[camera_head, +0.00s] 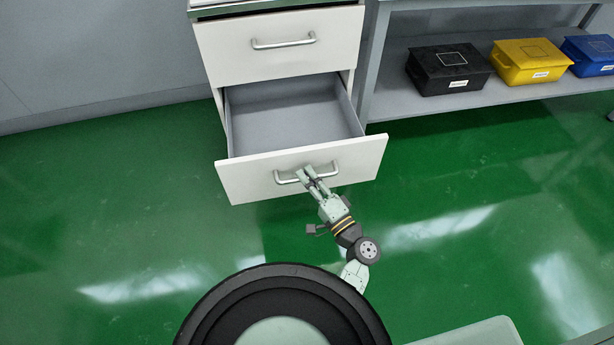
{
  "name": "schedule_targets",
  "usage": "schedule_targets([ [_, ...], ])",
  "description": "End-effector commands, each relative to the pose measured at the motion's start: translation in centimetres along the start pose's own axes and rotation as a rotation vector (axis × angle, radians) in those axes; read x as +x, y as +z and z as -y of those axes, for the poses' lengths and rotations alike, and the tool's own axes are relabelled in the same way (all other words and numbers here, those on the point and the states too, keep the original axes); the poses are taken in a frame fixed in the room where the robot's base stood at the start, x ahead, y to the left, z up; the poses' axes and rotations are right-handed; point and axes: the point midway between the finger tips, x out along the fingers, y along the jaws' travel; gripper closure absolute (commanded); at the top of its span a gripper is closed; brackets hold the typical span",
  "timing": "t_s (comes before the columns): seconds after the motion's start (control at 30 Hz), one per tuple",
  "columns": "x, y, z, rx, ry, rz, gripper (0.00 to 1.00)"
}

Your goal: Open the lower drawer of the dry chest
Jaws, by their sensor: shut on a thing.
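The dry chest (214,100) is a white cabinet with two drawers at the top middle of the head view. Its lower drawer (250,179) is pulled well out, and its grey inside looks empty. The upper drawer (230,65) is closed and has a bar handle (284,43). My gripper (309,175) is at the lower drawer's front, shut on that drawer's handle (287,181). The fingers cover the middle of the handle.
A grey shelf unit (400,112) stands right of the chest. It holds a black box (447,70), a yellow box (530,62) and a blue box (592,54). The green floor (120,220) is clear in front and to the left. A grey wall (90,50) is behind.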

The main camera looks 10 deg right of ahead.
Motion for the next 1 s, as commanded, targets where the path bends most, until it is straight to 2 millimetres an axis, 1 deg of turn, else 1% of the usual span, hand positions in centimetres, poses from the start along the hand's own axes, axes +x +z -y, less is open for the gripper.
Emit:
schedule_targets([
  [0.33, -0.07, -0.06, 0.03, -0.003, 0.0, -0.001, 1.0],
  [0.37, -0.07, -0.06, 0.03, -0.003, 0.0, -0.001, 0.89],
  [0.67, -0.05, -0.03, 0.03, -0.001, 0.0, -0.001, 0.69],
  [1.0, 0.01, -0.03, 0.28, -0.002, 0.0, 0.0, 0.69],
])
